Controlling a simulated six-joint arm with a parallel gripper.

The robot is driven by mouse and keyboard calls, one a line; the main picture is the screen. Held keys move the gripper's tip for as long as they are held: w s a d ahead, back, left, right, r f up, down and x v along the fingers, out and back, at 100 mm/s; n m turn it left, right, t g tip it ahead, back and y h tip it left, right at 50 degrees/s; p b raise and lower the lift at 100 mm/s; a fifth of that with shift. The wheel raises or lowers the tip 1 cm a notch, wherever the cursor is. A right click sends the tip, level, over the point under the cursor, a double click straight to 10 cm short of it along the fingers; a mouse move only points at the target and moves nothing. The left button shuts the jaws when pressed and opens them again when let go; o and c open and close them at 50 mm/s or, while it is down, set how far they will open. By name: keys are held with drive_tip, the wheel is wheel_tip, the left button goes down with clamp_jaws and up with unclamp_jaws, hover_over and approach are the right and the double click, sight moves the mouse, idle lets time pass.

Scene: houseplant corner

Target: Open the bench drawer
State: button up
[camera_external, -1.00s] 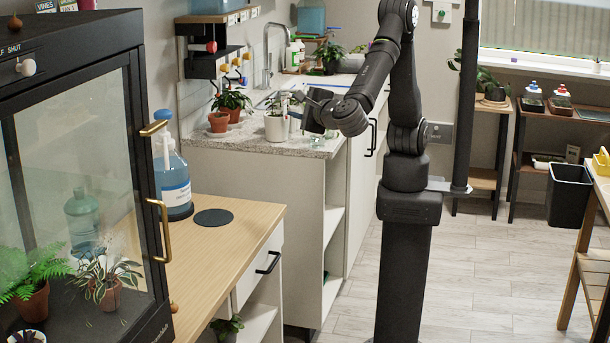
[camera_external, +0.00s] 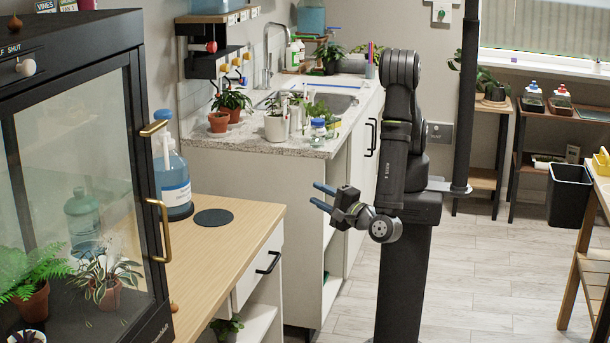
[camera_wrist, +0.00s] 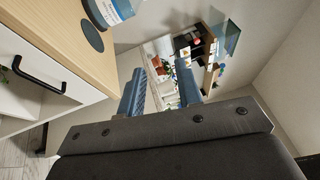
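The bench drawer (camera_external: 248,267) has a white front with a black bar handle (camera_external: 268,263). It sits under the wooden bench top (camera_external: 225,257) and looks shut. In the wrist view, the drawer handle (camera_wrist: 38,75) is at the left, beyond the left finger. My gripper (camera_external: 322,197) has two blue fingers and is to the right of the handle and higher in the external view, pointing left. In the wrist view, my gripper (camera_wrist: 162,92) has its fingers apart with nothing between them. It is not touching the handle.
A blue liquid bottle (camera_external: 173,182) and a dark round mat (camera_external: 213,217) are on the bench top. A glass cabinet (camera_external: 80,160) with brass handles stands at the left. The counter (camera_external: 270,146) with potted plants is behind. The floor between my base and the bench is clear.

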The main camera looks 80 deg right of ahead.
wheel_tip(320, 180, down, 30)
approach(274, 262)
drive_tip(key=x, duration=1)
drive_tip(key=shift+d+f, duration=0.15)
drive_tip(key=shift+f, duration=0.15)
clamp_jaws()
